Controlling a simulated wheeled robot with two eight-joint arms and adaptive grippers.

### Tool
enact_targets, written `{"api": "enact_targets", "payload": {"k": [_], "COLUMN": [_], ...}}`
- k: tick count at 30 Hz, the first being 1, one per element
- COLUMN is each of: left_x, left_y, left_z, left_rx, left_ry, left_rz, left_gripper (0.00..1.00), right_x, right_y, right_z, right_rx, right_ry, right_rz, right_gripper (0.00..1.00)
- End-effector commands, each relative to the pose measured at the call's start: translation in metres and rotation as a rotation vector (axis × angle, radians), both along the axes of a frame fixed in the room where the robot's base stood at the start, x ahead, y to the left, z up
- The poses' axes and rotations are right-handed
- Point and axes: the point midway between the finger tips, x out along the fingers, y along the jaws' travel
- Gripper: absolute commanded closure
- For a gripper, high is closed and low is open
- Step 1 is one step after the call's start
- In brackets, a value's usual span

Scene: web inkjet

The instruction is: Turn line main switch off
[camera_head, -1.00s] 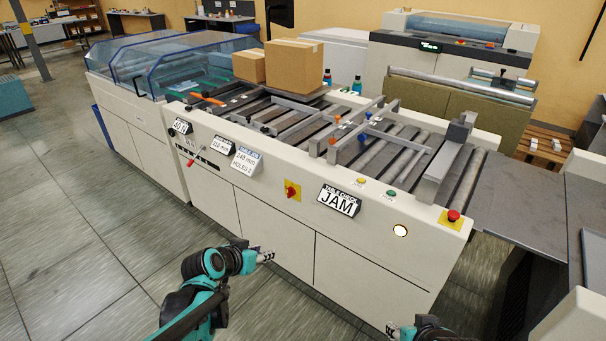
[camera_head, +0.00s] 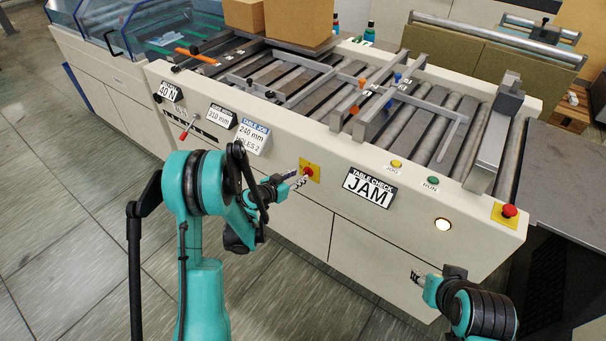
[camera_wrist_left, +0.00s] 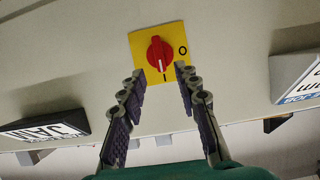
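The line main switch is a red rotary knob on a yellow plate (camera_head: 309,171) on the machine's front panel. In the left wrist view the knob (camera_wrist_left: 159,53) has its white mark toward the I, with the O off to the right side of the plate. My left gripper (camera_head: 298,180) is at the switch in the head view. In the wrist view its two fingers (camera_wrist_left: 161,76) are apart, just short of the knob, with nothing between them. My right gripper (camera_head: 417,276) is low in front of the panel at the right; its finger opening is too small to tell.
A JAM sign (camera_head: 369,188) stands right of the switch and a 240 mm sign (camera_head: 252,136) left of it. A red-handled lever (camera_head: 186,131) is farther left. Yellow and green buttons, a lit lamp (camera_head: 442,224) and a red emergency stop (camera_head: 509,211) are to the right.

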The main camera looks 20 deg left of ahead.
Motion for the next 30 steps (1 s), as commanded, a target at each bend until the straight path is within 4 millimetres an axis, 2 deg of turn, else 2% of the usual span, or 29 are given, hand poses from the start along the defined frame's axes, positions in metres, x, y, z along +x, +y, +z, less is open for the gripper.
{"api": "enact_targets", "payload": {"k": [3,7,17,21,30], "left_x": [0.017,0.028,0.032,0.032,0.032], "left_y": [-0.007,-0.01,-0.012,-0.012,-0.011], "left_z": [-0.01,-0.013,-0.014,-0.014,-0.014], "left_rx": [-0.001,0.0,-0.001,-0.001,-0.008], "left_ry": [0.0,0.0,0.0,0.0,0.003], "left_rz": [-0.002,0.0,0.0,0.0,0.001], "left_gripper": [0.68,0.68,0.68,1.0,1.0], "right_x": [0.0,0.0,0.0,0.0,0.0], "right_y": [0.0,0.0,0.0,0.0,0.0], "right_z": [-0.008,-0.011,-0.012,-0.012,-0.012], "right_rx": [0.0,0.0,0.0,0.0,0.0], "right_ry": [0.0,0.0,0.0,0.0,0.0], "right_rz": [0.0,0.0,0.0,0.0,0.0], "right_gripper": [0.6,0.6,0.6,0.6,0.6]}}
